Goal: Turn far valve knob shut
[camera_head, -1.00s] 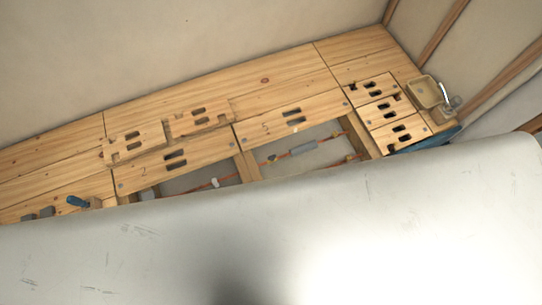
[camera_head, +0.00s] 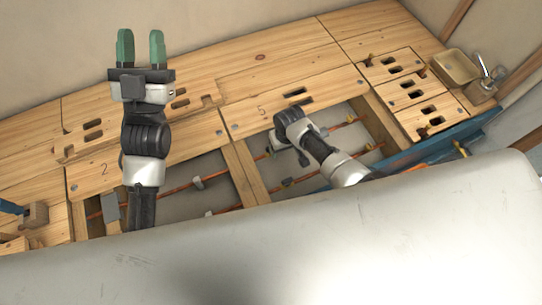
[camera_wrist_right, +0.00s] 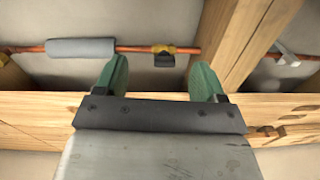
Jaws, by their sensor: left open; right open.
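A small grey valve knob (camera_head: 198,182) sits on the far copper pipe in the middle floor opening. What looks like the same knob shows at the upper right of the right wrist view (camera_wrist_right: 287,53), beyond a wooden joist (camera_wrist_right: 240,40). My left gripper (camera_head: 140,48) is open and empty, raised over the boards near the back wall. My right arm reaches over the right-hand opening; its fingertips are hidden in the head view. In the right wrist view my right gripper (camera_wrist_right: 158,82) is open and empty, short of a brass fitting (camera_wrist_right: 163,50), apart from the knob.
A joist (camera_head: 243,172) separates the openings. A grey sleeve (camera_wrist_right: 80,47) surrounds the pipe. A blue beam (camera_head: 430,147) borders the front right. A large pale surface (camera_head: 270,245) fills the foreground.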

